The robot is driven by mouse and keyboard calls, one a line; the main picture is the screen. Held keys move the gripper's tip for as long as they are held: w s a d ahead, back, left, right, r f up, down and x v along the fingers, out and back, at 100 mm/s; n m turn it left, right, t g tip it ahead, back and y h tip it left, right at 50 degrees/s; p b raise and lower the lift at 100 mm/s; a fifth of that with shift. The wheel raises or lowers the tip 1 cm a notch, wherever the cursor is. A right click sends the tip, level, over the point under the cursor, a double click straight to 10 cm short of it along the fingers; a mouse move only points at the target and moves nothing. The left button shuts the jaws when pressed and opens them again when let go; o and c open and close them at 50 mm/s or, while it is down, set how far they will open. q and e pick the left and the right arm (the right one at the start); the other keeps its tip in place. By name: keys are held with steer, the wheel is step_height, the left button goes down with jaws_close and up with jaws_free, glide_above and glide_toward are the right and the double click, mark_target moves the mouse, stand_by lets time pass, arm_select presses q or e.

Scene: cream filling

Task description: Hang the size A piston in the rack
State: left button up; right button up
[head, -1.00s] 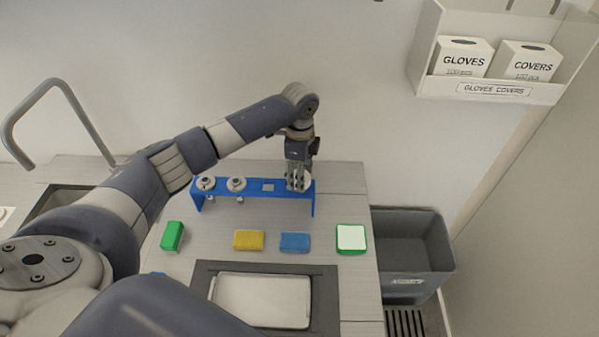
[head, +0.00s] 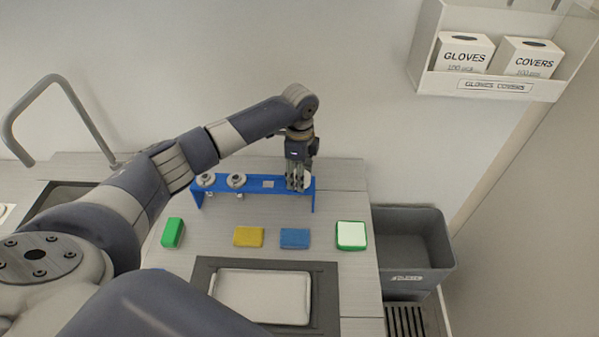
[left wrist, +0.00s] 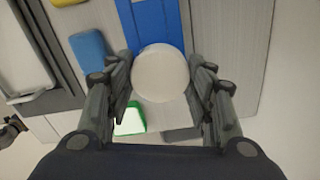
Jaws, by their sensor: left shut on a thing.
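The blue rack (head: 253,182) stands at the back of the counter. Two pale round-topped pistons, one at the left end (head: 206,179) and one beside it (head: 236,180), hang in it with their lower ends showing below. The slot right of them is empty. My left gripper (head: 297,186) points down at the rack's right end and is shut on a piston. In the left wrist view, the piston's round white top (left wrist: 160,72) sits between the fingers, over the end of the rack (left wrist: 152,22). Its lower part is hidden, so I cannot tell how deep it sits. My right gripper is not in view.
Green (head: 173,233), yellow (head: 249,237) and blue (head: 295,238) sponges and a green-white one (head: 351,236) lie in front of the rack. A tray (head: 262,297) lies nearer. A grey bin (head: 412,245) stands right of the counter. A tap (head: 58,85) rises at the left.

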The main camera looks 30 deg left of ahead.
arm_select(q)
steer(key=shift+f, duration=0.15)
stand_by(0.5)
steer(key=o, duration=1.3)
steer(key=shift+r+p, duration=0.65)
steer(key=shift+r, duration=2.85)
